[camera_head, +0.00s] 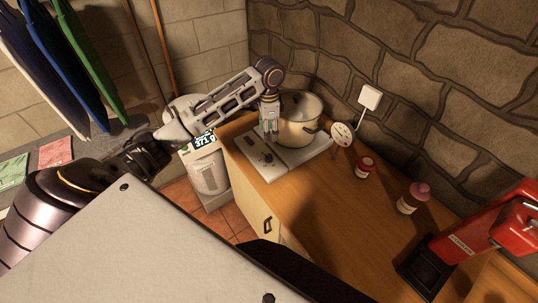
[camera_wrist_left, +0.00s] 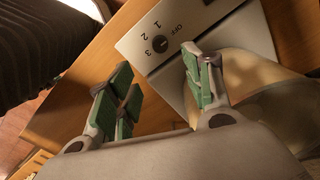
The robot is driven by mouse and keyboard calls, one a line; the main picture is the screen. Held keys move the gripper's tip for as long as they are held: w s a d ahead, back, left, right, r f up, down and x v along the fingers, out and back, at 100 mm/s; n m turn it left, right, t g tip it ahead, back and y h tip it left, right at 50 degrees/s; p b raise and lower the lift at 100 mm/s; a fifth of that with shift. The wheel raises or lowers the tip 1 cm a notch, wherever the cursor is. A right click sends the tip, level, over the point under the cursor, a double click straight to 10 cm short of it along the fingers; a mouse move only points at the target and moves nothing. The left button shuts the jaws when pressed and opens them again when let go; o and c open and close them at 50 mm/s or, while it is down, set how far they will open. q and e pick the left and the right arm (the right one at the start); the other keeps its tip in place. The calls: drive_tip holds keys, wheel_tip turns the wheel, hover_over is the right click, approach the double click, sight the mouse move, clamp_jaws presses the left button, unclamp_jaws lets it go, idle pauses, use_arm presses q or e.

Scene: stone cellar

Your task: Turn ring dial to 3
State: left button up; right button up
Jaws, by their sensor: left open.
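The ring dial (camera_wrist_left: 160,43) is a small dark knob on the front panel of a white hot plate (camera_wrist_left: 128,45). OFF and numbers up to 3 are printed around it; its setting is too small to read. In the head view the dial (camera_head: 267,158) shows just below my left gripper (camera_head: 269,136), on the hot plate (camera_head: 290,166). My left gripper is open and empty, with green finger pads. In the left wrist view the gripper (camera_wrist_left: 160,78) has its fingers on either side of the view, apart from the dial. My right gripper is out of view.
A cream pot (camera_head: 297,132) stands on the hot plate, close right of my left gripper. A round white card (camera_head: 342,134), a red-lidded jar (camera_head: 364,167), a pink-topped bottle (camera_head: 411,199) and a red device (camera_head: 480,230) stand on the wooden counter (camera_head: 320,200). The counter's middle is clear.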

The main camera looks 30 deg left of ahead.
sight(269, 156)
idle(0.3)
use_arm(q)
drive_tip(key=shift+f, duration=0.1)
wheel_tip(269, 156, down, 12)
drive_tip(key=shift+r+p, duration=0.1)
drive_tip(key=shift+p, duration=0.75)
drive_tip(key=shift+f, duration=0.9)
drive_tip(key=shift+c, duration=0.2)
drive_tip(key=c, duration=1)
